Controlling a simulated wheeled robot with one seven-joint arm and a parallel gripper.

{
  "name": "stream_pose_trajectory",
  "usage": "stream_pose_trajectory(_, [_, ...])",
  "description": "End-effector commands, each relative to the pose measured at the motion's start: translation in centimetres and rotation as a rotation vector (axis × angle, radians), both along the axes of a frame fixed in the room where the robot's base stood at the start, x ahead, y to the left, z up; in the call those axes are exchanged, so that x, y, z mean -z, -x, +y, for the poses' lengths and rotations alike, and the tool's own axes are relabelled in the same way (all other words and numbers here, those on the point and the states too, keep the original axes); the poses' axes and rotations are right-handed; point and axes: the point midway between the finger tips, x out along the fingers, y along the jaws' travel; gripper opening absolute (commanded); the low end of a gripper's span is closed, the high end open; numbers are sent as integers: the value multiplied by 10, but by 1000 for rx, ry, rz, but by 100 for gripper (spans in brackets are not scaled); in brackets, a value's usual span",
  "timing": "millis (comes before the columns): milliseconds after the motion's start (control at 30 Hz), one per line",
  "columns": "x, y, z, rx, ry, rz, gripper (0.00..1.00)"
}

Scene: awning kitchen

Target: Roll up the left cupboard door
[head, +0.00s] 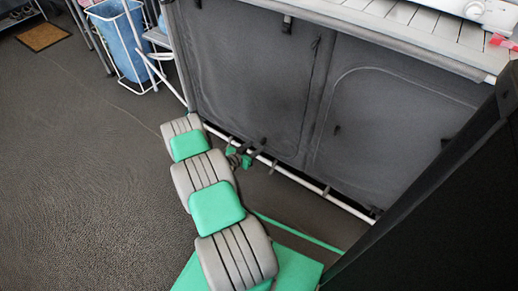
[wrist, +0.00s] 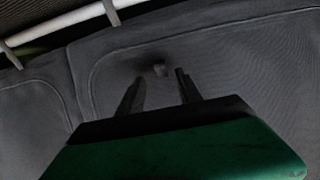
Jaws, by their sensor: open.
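The left cupboard door (head: 250,65) is a dark grey fabric panel, hanging down and closed under the counter in the head view. It also shows in the wrist view (wrist: 230,60), seen close up with its seam curving at a corner. In the head view my gripper (head: 260,152) is small and dark, low in front of the left door's bottom edge.
The right cupboard door (head: 400,110) is also closed. A white pole (head: 315,187) runs along the cupboard's bottom. The slatted counter (head: 415,18) is above. A white rack with a blue bag (head: 122,45) stands at the left. The floor (head: 70,170) at left is clear.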

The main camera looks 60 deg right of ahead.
Motion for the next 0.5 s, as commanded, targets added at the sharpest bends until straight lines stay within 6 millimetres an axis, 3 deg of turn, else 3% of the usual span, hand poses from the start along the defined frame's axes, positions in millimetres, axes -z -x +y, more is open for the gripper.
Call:
stream_pose_trajectory(33, [10,4,-10,5,-2,-2,42])
stream_pose_trajectory(200, [19,7,-34,3,-2,0,42])
stream_pose_trajectory(500, [18,6,-41,-1,-3,1,42])
